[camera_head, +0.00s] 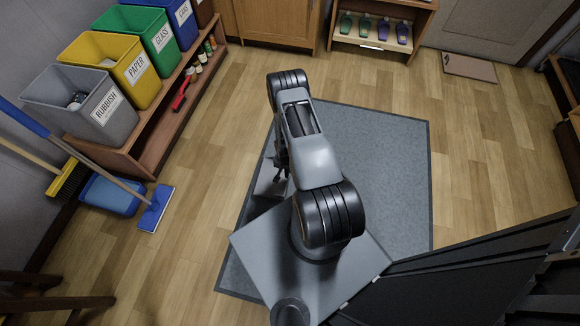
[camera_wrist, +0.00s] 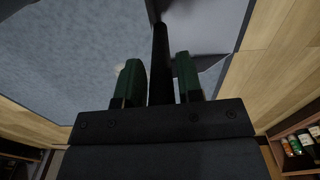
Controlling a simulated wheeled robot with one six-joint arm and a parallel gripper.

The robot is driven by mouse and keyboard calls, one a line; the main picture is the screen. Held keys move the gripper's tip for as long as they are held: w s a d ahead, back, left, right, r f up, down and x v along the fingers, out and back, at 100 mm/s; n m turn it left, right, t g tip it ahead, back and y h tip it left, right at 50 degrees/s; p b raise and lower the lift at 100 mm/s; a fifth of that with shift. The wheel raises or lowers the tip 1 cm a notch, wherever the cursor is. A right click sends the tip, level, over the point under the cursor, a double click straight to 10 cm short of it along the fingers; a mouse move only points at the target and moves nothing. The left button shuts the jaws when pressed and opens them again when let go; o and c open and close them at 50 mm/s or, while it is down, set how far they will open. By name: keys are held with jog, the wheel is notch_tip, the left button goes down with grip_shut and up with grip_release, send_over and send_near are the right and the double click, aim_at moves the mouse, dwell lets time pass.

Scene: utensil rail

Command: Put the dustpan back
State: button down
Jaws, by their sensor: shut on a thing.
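My gripper (camera_wrist: 160,78) is shut on the dark handle of the dustpan (camera_wrist: 205,22); the handle stands between the two green fingers in the wrist view. The grey pan spreads out beyond the fingertips there and is cut off by the top edge. In the head view the dustpan (camera_head: 268,183) hangs beside my folded arm, over the left part of the grey mat. My gripper there is partly hidden by the arm.
A low wooden shelf (camera_head: 150,150) on the left carries several bins, with a red brush (camera_head: 183,90) and bottles below. The grey mat (camera_head: 390,160) and wooden floor are mostly clear.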

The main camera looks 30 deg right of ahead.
jog(key=shift+w+d+f+b, duration=0.25)
jog(key=shift+d+f+b, duration=0.15)
jog(key=shift+f, duration=0.25)
jog(key=shift+w+d+f+b, duration=0.2)
jog(key=shift+d+f+b, duration=0.2)
jog(key=shift+f, duration=0.2)
notch_tip(320, 180, down, 3)
jog(key=shift+d+f+b, duration=0.1)
jog(key=shift+d+b, duration=0.05)
jog(key=shift+b, duration=1.05)
jog(key=shift+w, duration=0.1)
jog(key=c, duration=0.8)
grip_release()
jog(key=shift+o, duration=0.2)
